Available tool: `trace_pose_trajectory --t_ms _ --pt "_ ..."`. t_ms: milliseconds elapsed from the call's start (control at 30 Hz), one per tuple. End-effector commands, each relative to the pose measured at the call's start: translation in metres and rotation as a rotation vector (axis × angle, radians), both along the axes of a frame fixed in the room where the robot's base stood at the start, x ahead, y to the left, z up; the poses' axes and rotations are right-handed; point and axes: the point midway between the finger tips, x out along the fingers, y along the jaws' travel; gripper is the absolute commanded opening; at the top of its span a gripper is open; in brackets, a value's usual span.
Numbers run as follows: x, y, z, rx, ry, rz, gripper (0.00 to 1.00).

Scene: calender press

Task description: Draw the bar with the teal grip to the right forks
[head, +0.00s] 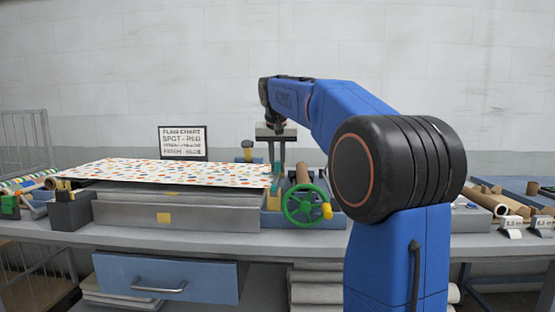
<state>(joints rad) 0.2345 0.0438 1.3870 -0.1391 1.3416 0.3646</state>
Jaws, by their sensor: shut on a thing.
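My gripper (276,160) points straight down at the right end of the spotted cloth. It is shut on the teal grip (276,180), which shows only as a small patch between and below the fingers. The bar itself is mostly hidden by the cloth edge and the fingers. The white cloth (170,173) with coloured spots lies stretched over the grey bed, its right edge at the grip.
A green handwheel (303,206) with a yellow knob stands right of the bed, before a brown roll (302,173). A dark block (71,210) with yellow tips stands at the bed's left end. A flaw chart sign (183,143) stands behind. Cardboard tubes (487,201) lie far right.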

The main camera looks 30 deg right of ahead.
Motion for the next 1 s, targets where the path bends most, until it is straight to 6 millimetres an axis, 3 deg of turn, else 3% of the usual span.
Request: trace_pose_trajectory --t_ms 1000 --pt "0.0000 0.0000 -0.0118 0.000 0.000 0.000 0.00"
